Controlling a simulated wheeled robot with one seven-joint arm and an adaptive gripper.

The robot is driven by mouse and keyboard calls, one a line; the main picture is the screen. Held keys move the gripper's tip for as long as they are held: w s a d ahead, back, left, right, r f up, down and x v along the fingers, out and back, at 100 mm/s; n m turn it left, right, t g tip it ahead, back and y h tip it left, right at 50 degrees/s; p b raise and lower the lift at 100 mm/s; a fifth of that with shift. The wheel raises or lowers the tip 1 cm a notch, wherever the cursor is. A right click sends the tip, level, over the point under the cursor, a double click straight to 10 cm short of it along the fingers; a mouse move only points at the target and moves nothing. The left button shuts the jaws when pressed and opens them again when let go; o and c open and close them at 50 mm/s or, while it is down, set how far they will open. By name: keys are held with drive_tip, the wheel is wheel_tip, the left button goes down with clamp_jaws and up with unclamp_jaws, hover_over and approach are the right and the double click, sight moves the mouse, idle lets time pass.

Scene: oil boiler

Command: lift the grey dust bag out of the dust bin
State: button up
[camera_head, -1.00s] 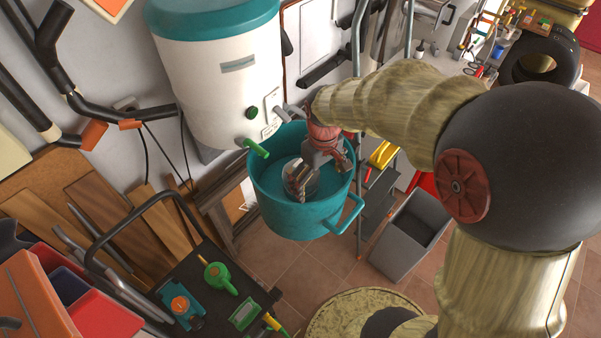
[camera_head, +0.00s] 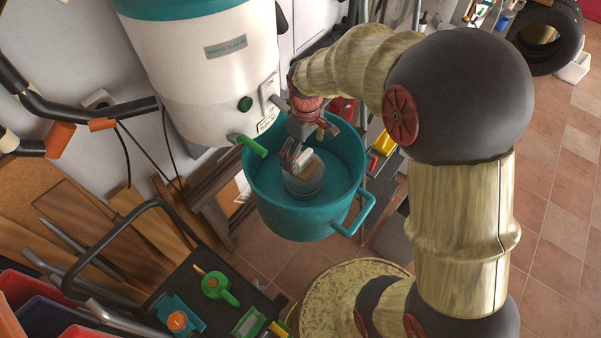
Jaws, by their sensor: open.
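The dust bin (camera_head: 268,208) is a round teal tub with a side handle, below the white boiler. The grey dust bag (camera_head: 303,184) is a small grey cylinder with a pale top piece, standing upright inside the bin. My gripper (camera_head: 308,149) is over the bin, just above the bag's top, pointing down with its fingers spread. One finger is at the left of the pale top piece and the other is to its upper right. I cannot tell whether a finger touches the bag. The bag's far side is partly hidden by the gripper.
The white boiler (camera_head: 205,75) with a green tap (camera_head: 252,146) stands close on the left of my gripper. A dark bench (camera_head: 190,285) with a green can and small tools is at the front left. Tiled floor (camera_head: 560,200) is clear at the right.

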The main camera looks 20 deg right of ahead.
sight(304, 156)
drive_tip(key=shift+w+f, duration=0.5)
drive_tip(key=shift+f, duration=0.15)
wheel_tip(304, 156, down, 2)
drive_tip(key=shift+s+f, duration=0.1)
drive_tip(key=shift+s, duration=0.05)
wheel_tip(304, 156, down, 5)
drive_tip(key=shift+f, duration=0.1)
drive_tip(key=shift+c, duration=0.4)
drive_tip(key=c, duration=2.1)
